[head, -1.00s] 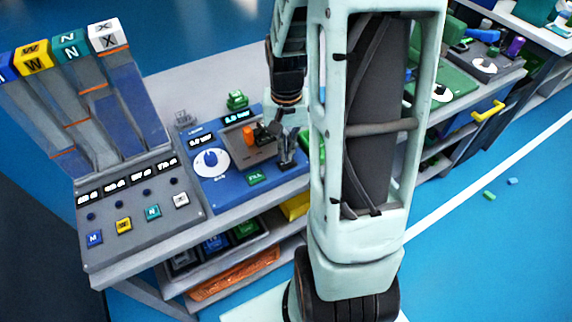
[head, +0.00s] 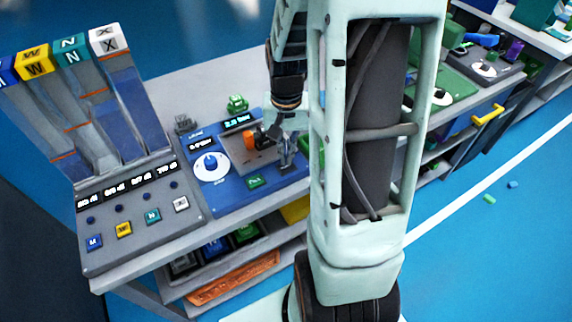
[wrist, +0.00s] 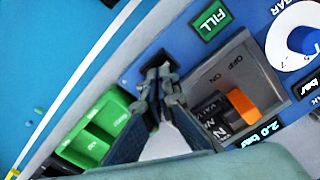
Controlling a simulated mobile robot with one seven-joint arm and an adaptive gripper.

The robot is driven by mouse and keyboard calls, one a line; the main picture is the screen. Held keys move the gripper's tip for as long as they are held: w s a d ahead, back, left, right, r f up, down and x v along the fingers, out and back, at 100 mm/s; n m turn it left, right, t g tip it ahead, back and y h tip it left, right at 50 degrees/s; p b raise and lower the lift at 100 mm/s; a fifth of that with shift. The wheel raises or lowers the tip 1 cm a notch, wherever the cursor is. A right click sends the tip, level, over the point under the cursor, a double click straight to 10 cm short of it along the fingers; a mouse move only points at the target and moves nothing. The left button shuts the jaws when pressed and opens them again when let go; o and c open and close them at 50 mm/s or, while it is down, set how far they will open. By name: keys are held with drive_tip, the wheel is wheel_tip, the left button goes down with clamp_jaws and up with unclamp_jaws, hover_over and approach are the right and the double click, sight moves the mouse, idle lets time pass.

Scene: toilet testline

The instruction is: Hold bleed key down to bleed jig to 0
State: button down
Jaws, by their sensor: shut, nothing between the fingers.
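The blue jig panel (head: 235,195) stands on the bench. Its upper display (head: 238,121) reads about 2.0 bar, and the same display (wrist: 262,131) reads 2.0 bar in the wrist view. My gripper (head: 288,163) is shut and points down at the panel's right part, beyond the green FILL key (head: 254,182). In the wrist view the gripper's fingertips (wrist: 158,82) meet at the panel's edge area. The orange valve handle (wrist: 243,106) is beside the fingers, on a grey plate marked ON and OFF.
A white dial (head: 210,166) sits left on the panel. A grey console (head: 140,215) with lettered keys and chutes is further left. A green bin (wrist: 95,130) lies close beside the fingers in the wrist view. My arm hides the bench right of the panel.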

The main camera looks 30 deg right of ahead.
drive_tip(key=shift+f, duration=0.1)
idle(0.3)
drive_tip(key=shift+f+b, duration=1)
drive_tip(key=shift+f, duration=0.15)
drive_tip(key=shift+r, duration=0.15)
idle(1.0)
wheel_tip(320, 180, up, 6)
drive_tip(key=p, duration=0.5)
drive_tip(key=shift+r, duration=0.25)
drive_tip(key=shift+f, duration=0.1)
